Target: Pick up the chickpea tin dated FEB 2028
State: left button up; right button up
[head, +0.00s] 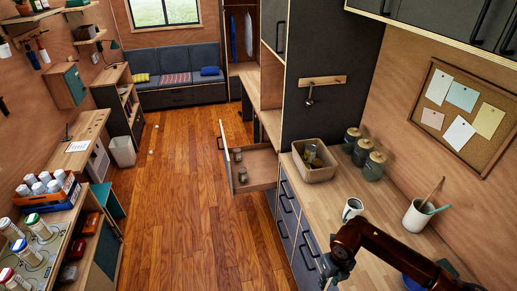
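I cannot pick out the chickpea tin dated FEB 2028; no label or date is legible at this size. Small cylindrical containers, possibly tins, stand in the pulled-out drawer (258,168): one at its far end (238,155) and one nearer (242,175). My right gripper (333,272) hangs at the front edge of the wooden counter, below and to the right of the drawer and apart from it. Its fingers are dark and small, so I cannot tell whether they are open or shut. My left gripper is not in view.

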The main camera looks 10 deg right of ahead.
aim_at(310, 150)
jog(key=z, duration=0.2)
jog(key=i, duration=1.8)
jog(key=z, duration=0.2)
